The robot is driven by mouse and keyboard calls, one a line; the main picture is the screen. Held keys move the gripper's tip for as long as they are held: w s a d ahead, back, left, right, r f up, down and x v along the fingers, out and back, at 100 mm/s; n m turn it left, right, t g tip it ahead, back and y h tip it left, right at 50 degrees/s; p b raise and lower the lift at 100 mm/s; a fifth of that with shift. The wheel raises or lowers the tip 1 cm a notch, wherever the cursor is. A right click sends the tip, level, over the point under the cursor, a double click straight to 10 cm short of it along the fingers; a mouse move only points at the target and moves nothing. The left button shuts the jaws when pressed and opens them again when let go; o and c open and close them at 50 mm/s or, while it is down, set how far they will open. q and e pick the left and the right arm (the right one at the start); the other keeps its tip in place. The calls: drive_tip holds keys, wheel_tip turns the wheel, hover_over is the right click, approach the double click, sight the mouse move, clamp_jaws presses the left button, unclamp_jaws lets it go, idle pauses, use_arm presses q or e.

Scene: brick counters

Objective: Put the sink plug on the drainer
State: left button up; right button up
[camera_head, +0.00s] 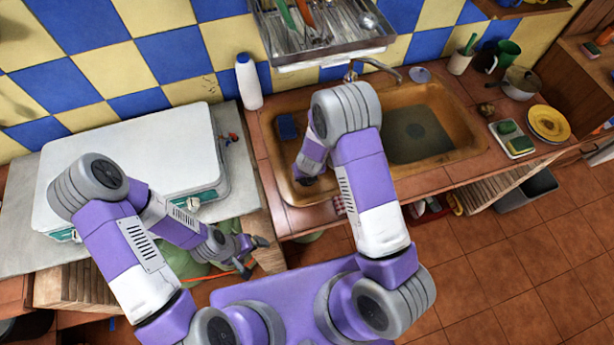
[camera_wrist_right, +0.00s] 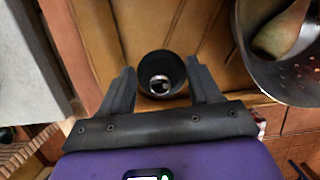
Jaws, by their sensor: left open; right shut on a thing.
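The sink plug (camera_wrist_right: 148,72), a short black cylinder with a shiny metal ring at its centre, sits between the fingertips of my right gripper (camera_wrist_right: 163,78) in the right wrist view. The gripper is shut on it. Behind the plug is the tan, grooved drainer (camera_wrist_right: 218,50); I cannot tell whether the plug touches it. In the head view, my right gripper (camera_head: 305,180) is over the left part of the sink unit, with the plug hidden there. My left gripper (camera_head: 254,257) is open and empty in front of the left counter.
The sink basin (camera_head: 455,130) lies right of my right arm. A blue sponge (camera_head: 287,127) is at the drainer's back left. A white bottle (camera_head: 249,82) stands behind, and a dish rack (camera_head: 330,45) hangs above.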

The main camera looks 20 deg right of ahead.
wheel_tip(320, 180, down, 3)
drive_tip(key=shift+r, duration=0.2)
drive_tip(key=shift+w, duration=0.1)
drive_tip(key=shift+f, duration=0.15)
drive_tip(key=o, duration=0.8)
